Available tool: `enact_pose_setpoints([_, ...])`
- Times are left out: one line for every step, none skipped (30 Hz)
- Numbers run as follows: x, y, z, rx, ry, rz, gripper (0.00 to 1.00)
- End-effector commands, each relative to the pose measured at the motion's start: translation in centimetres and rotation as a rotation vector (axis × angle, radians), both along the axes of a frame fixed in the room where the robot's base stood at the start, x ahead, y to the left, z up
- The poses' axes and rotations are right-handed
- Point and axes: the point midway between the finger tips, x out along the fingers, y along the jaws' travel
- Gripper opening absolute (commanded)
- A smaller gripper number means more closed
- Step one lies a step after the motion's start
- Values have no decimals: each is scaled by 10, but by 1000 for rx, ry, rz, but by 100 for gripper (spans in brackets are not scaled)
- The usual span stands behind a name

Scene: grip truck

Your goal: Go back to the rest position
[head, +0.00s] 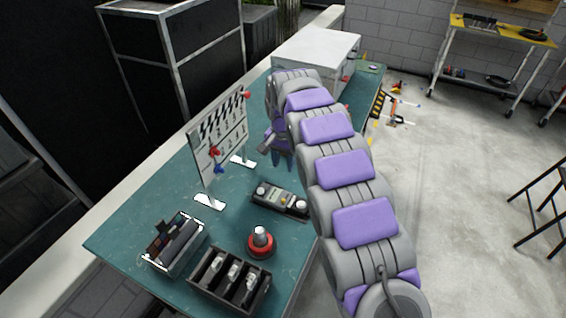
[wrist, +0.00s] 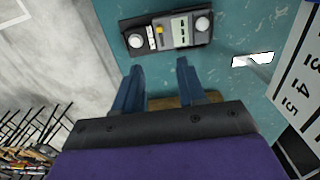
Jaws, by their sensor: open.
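My gripper (wrist: 160,82) shows in the wrist view with its two blue fingers apart and nothing between them. In the head view my gripper (head: 281,160) hangs over the teal table (head: 170,192), at the end of my purple and grey arm. It is to the right of the white numbered board (head: 218,138) and behind the grey device with knobs (head: 280,199). The device also shows in the wrist view (wrist: 168,33), just beyond the fingertips and apart from them.
A red button-like piece (head: 261,243), a black compartment tray (head: 228,280) and a small box of items (head: 173,245) stand at the table's near end. A white box (head: 315,52) stands at the far end. Open concrete floor (head: 455,180) lies to the right.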

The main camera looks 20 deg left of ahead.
Motion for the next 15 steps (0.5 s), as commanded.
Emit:
enact_pose_setpoints([0,0,0,0,0,0,40])
enact_pose_setpoints([0,0,0,0,0,0,40])
enact_pose_setpoints([0,0,0,0,0,0,40])
enact_pose_setpoints([0,0,0,0,0,0,40])
enact_pose_setpoints([0,0,0,0,0,0,40])
enact_pose_setpoints([0,0,0,0,0,0,40])
enact_pose_setpoints([0,0,0,0,0,0,40])
enact_pose_setpoints([0,-1,0,-1,0,0,40])
enact_pose_setpoints([0,-2,1,-1,0,-1,40])
enact_pose_setpoints([0,-5,3,-2,0,-1,40])
enact_pose_setpoints([-1,-9,5,-4,0,-2,40])
enact_pose_setpoints([-1,-15,8,-6,1,-4,40])
enact_pose_setpoints([-2,-22,12,-8,2,-7,40])
enact_pose_setpoints([-2,-30,17,-11,1,-8,40])
enact_pose_setpoints([-5,-42,25,-14,1,-10,40])
